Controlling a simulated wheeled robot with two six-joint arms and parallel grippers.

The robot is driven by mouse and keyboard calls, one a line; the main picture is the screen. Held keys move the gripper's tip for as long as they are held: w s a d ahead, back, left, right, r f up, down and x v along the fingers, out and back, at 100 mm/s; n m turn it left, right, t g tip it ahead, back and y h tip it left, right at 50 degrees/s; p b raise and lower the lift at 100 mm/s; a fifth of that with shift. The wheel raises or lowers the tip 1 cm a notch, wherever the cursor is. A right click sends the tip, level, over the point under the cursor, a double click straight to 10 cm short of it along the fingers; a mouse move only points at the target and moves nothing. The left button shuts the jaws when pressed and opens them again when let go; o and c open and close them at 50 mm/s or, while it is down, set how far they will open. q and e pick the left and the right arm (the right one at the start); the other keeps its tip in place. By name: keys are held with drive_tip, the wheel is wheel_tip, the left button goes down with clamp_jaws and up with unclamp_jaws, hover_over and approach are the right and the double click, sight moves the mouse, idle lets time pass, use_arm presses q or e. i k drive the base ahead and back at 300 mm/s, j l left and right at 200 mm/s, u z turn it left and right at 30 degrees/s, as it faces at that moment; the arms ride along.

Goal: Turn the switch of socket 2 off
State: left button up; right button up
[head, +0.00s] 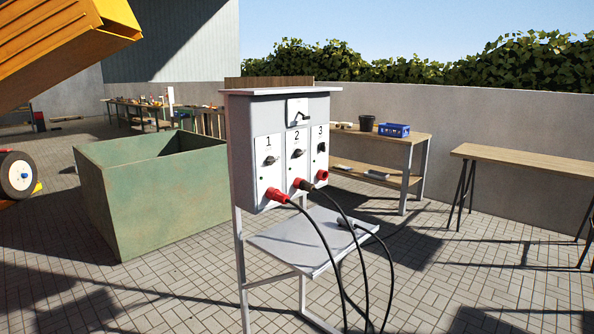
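A grey socket cabinet (234,150) on a metal stand faces me near the middle of the head view. It has three white panels numbered 1, 2 and 3. The dark switch of socket 2 (297,154) sits below its number; its exact setting is too small to tell. Switch 1 (270,160) and switch 3 (321,148) sit on either side. Red plugs with black cables are at socket 1 (277,195) and socket 2 (301,184). Neither of my grippers is in view.
Black cables hang in front. A green bin (150,205) stands behind left, a wooden workbench (410,137) behind right, and another table (530,163) far right. Paving at front left is clear.

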sight(298, 153)
drive_tip(key=i+l, duration=1.15)
drive_tip(key=l, duration=0.25)
drive_tip(key=l+z, duration=0.05)
